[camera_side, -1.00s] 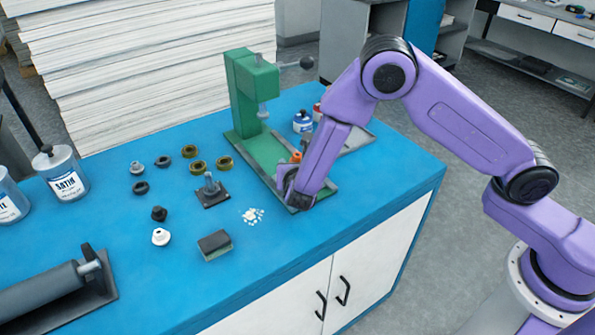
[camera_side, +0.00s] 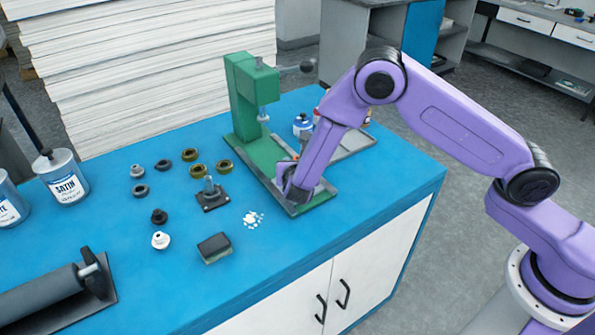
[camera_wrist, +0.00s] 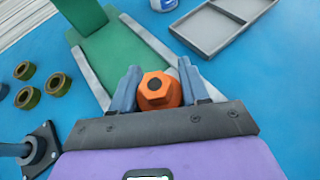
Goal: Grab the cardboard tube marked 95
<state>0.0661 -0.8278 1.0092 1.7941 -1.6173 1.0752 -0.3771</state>
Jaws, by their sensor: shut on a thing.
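No cardboard tube marked 95 can be made out in either view. My gripper (camera_side: 290,182) is low over the front end of the green press's base. In the wrist view its two grey-blue fingers (camera_wrist: 160,80) are shut on an orange hex-headed piece (camera_wrist: 157,92) with a dark round centre. The piece stands between the fingers; its lower part is hidden. In the side view my gripper and arm mostly hide it.
The green press (camera_side: 243,105) stands behind my gripper, with a grey tray (camera_side: 352,140) to its right. Several rings (camera_side: 190,154), a post on a dark plate (camera_side: 212,200), white bits (camera_side: 253,218) and a dark block (camera_side: 214,247) lie left. A roller (camera_side: 45,302) is front left.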

